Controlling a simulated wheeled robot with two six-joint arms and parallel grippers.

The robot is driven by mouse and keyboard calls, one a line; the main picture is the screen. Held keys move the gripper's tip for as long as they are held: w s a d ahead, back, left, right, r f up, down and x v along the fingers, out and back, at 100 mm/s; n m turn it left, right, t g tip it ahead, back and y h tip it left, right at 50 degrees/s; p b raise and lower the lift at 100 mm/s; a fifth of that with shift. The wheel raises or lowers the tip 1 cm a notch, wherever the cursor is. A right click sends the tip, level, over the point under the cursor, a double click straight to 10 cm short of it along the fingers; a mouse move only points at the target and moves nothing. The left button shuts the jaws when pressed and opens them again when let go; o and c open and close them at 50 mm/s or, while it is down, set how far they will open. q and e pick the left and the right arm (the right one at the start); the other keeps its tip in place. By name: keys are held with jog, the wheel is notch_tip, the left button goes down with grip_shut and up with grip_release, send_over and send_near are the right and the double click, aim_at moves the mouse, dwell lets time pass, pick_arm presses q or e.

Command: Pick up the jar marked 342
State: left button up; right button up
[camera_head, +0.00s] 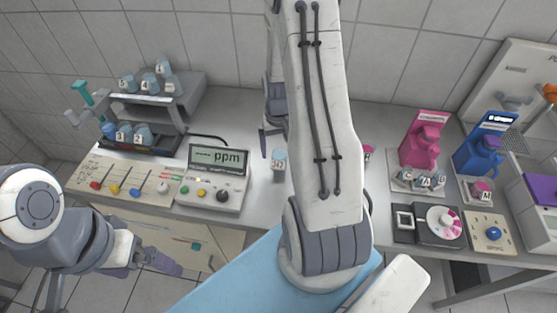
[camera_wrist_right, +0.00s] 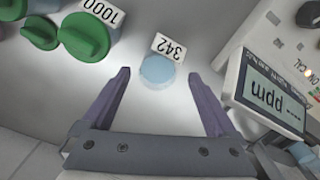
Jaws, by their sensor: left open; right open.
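The jar marked 342 (camera_head: 279,161) stands on the bench right of the ppm meter. In the right wrist view this jar (camera_wrist_right: 158,72) has a pale blue lid and a white 342 tag, and appears between and just beyond the purple fingertips. My right gripper (camera_wrist_right: 160,76) is open and empty, fingers apart on either side of the jar in that view. In the head view my right gripper (camera_head: 268,137) is partly hidden behind my arm, close to the jar. My left gripper (camera_head: 165,263) is open and empty at lower left, in front of the bench.
The ppm meter (camera_head: 216,172) is left of the jar; it also shows in the right wrist view (camera_wrist_right: 268,100). Green-lidded containers (camera_wrist_right: 85,37) and a 1000 tag (camera_wrist_right: 103,10) are near the jar. A rack (camera_head: 165,95) holds jars at left. Pink (camera_head: 424,140) and blue (camera_head: 478,150) devices stand right.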

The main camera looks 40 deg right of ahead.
aim_at(280, 156)
jog(key=shift+s+d+f+p, duration=0.1)
jog(key=shift+f+p, duration=0.1)
jog(key=shift+f, duration=0.75)
jog(key=shift+s+f+p, duration=0.1)
jog(key=shift+f+p, duration=0.05)
jog(key=shift+f, duration=0.75)
jog(key=c, duration=1.5)
jog(key=shift+o, duration=0.2)
jog(key=shift+r, duration=0.1)
